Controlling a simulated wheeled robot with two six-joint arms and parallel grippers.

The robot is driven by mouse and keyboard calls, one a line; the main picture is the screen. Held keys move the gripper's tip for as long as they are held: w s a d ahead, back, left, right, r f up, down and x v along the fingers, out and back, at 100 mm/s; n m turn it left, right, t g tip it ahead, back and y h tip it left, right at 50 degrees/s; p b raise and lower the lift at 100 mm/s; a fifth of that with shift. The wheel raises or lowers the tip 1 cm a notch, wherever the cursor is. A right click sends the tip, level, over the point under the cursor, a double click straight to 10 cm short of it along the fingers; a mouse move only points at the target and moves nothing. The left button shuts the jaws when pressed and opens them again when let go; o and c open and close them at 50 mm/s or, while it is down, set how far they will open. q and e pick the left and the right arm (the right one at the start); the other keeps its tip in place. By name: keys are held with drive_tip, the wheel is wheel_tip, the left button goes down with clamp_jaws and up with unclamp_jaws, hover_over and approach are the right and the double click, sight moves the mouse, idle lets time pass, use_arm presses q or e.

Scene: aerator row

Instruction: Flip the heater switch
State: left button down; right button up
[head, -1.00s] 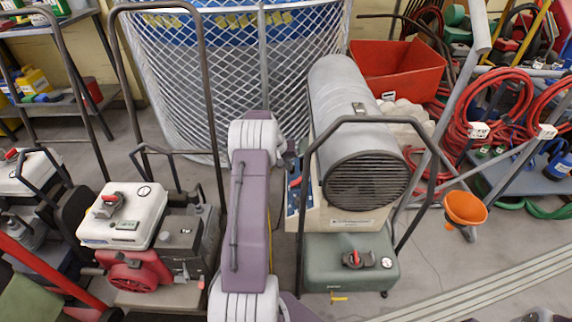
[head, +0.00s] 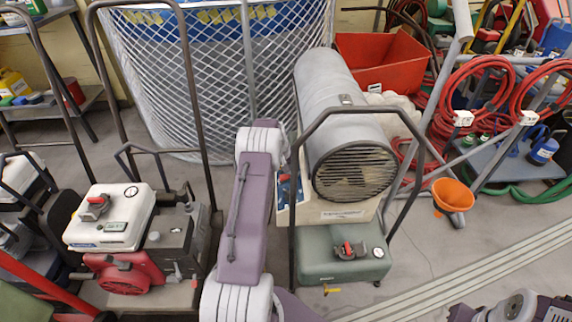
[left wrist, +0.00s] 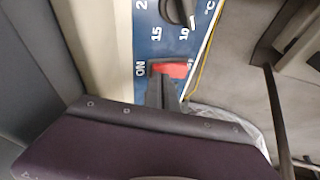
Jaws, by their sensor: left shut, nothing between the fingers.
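The heater (head: 330,90) is a grey cylinder on a green tank, with a round grille (head: 354,172) facing front. A warm tan glow shows behind the grille bars. Its blue control panel (left wrist: 145,45) shows in the left wrist view, with a black dial and an ON label. The red heater switch (left wrist: 172,70) lies beside that label. My left gripper (left wrist: 163,92) is shut and empty, its fingertips at the switch and covering part of it; whether they touch I cannot tell. In the head view my left arm mostly hides this gripper.
A dark tube frame (head: 375,112) arches around the heater's front. A generator (head: 125,220) stands left of my left arm, and a wire mesh cage (head: 215,100) behind it. An orange funnel (head: 452,195) and red hoses are at the right.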

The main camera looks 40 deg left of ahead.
use_arm(q)
drive_tip(key=shift+b, duration=0.7)
use_arm(e)
drive_tip(key=shift+r, duration=0.25)
use_arm(q)
drive_tip(key=shift+s+a, duration=0.5)
drive_tip(key=shift+a, duration=0.05)
